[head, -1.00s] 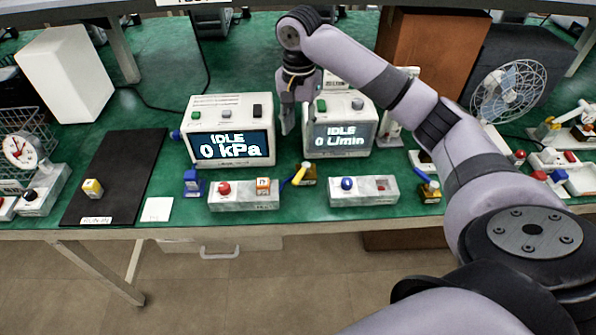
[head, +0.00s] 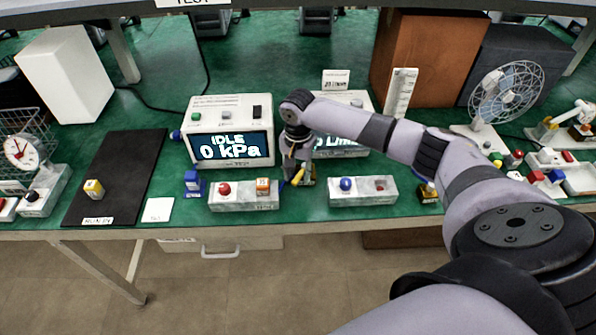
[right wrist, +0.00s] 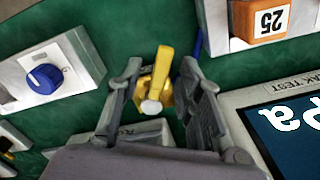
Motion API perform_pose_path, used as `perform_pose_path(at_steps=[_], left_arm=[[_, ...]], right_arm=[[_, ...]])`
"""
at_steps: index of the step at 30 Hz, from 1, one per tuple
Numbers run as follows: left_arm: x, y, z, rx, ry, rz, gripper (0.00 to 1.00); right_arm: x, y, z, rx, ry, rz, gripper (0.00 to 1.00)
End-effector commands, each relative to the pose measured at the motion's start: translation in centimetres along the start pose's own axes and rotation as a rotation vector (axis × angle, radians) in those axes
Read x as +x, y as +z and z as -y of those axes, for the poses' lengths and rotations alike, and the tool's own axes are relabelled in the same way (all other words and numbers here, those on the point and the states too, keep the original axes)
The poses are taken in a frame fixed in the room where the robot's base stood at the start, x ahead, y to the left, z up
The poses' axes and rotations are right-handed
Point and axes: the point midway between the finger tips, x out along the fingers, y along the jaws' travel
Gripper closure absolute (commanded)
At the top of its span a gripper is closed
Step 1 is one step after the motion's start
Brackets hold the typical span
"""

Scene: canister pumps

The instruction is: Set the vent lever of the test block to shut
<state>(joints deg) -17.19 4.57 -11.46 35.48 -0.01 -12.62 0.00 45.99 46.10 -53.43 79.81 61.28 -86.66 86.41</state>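A small brass-coloured block with a yellow lever (head: 299,177) stands between two grey control blocks, in front of the right display unit. In the head view my right gripper (head: 292,168) is over it and hides part of it. In the right wrist view the yellow lever (right wrist: 163,66) lies between the two spread fingers of my right gripper (right wrist: 160,72), with gaps on both sides. The gripper is open. I cannot read any lever marking. A similar block with a yellow lever (head: 428,190) stands further right, partly behind my arm. My left gripper is not in view.
The left grey block (head: 245,202) carries a red knob and an orange cube; the right grey block (head: 364,199) has a blue knob. The display unit (head: 231,100) reads IDLE 0 kPa. A blue item (head: 193,183) stands left of the lever. A fan (head: 507,92) stands at right.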

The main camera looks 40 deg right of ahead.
Motion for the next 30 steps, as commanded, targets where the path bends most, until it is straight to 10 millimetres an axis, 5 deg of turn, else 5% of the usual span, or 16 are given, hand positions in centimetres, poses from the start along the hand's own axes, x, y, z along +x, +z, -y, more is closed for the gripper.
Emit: perform_pose_path(at_steps=[8, 22, 30], left_arm=[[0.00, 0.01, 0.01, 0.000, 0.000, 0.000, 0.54], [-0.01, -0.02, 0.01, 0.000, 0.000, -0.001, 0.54], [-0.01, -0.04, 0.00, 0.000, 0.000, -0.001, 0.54]], right_arm=[[0.11, 0.00, 0.01, 0.000, -0.001, 0.000, 0.67], [0.06, -0.01, 0.02, 0.000, -0.001, 0.000, 0.99], [0.05, -0.03, 0.01, 0.000, -0.001, 0.000, 1.00]])
